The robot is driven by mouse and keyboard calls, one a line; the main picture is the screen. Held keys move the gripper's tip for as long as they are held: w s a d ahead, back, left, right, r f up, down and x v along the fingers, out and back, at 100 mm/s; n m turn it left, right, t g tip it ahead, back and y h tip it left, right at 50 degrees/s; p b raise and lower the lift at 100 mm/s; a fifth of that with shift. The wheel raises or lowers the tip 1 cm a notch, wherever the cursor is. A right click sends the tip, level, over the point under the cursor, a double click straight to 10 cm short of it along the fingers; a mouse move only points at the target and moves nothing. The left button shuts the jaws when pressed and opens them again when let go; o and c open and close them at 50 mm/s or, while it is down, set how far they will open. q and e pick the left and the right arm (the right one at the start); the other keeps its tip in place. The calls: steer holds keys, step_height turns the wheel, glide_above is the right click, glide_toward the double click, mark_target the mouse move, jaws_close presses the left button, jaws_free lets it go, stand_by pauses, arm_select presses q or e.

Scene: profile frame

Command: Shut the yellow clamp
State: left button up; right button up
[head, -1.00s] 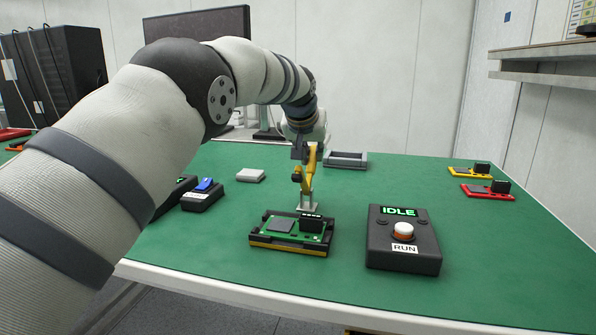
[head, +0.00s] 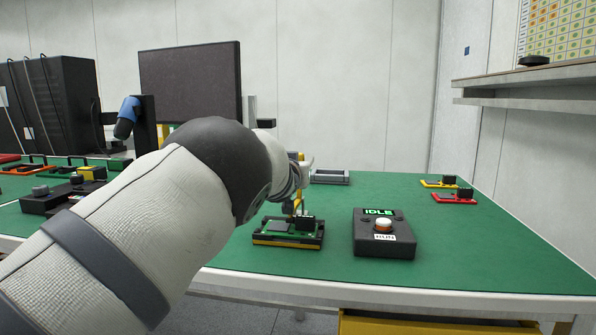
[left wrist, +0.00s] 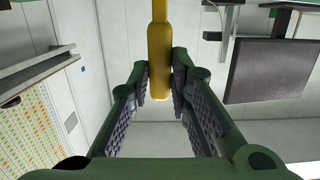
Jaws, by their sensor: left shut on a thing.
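The yellow clamp (head: 299,200) stands at the back of a black fixture (head: 262,243) with a yellow base. Only a narrow part of the clamp shows past my left arm. A green circuit board (head: 272,228) with dark blocks sits in the fixture. In the left wrist view the clamp's yellow handle (left wrist: 159,30) runs down from the top edge between the two finger pads. My left gripper (left wrist: 160,72) is shut on this handle. In the head view my forearm hides most of the gripper. My right gripper is not in view.
A dark control box (head: 384,245) reading IDLE stands right of the fixture. Red (head: 455,197) and yellow (head: 438,183) boards lie at the back right. A grey tray (head: 330,177) is behind the clamp. The green table right of the control box is clear.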

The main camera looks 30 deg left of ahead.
arm_select(q)
steer(key=shift+s, duration=0.1)
stand_by(0.5)
steer(key=o, duration=0.8)
steer(key=shift+o, duration=0.2)
steer(key=v, duration=1.2)
steer(key=shift+f, duration=0.2)
